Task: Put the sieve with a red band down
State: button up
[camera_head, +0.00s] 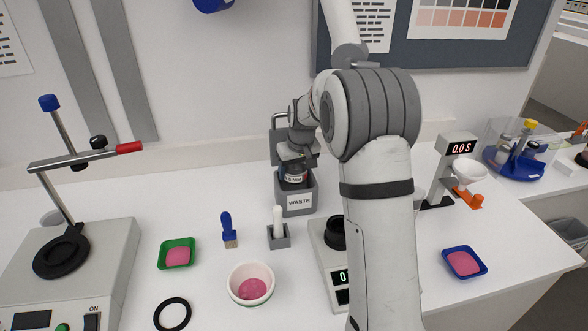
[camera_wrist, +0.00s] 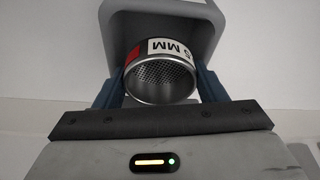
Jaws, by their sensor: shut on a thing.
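The sieve is a small dark metal cup with a mesh bottom, a white label and a red patch of band on its side. It shows in the wrist view (camera_wrist: 161,78) and in the head view (camera_head: 294,179). My gripper (camera_head: 293,168) is shut on it, with one blue-grey finger on either side in the wrist view (camera_wrist: 160,88). The sieve is at the mouth of the grey WASTE bin (camera_head: 299,202); I cannot tell how far it is inside. The bin also shows behind the sieve in the wrist view (camera_wrist: 160,12). Part of the band is hidden.
A white bowl with pink powder (camera_head: 233,290), a green tray (camera_head: 163,265), a blue-handled brush (camera_head: 227,225) and a pestle in a grey holder (camera_head: 279,237) stand to the left. A black ring (camera_head: 161,314) lies in front. My arm partly hides a scale (camera_head: 332,268). A blue tray (camera_head: 475,273) lies right.

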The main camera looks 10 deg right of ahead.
jog(key=shift+f, duration=0.45)
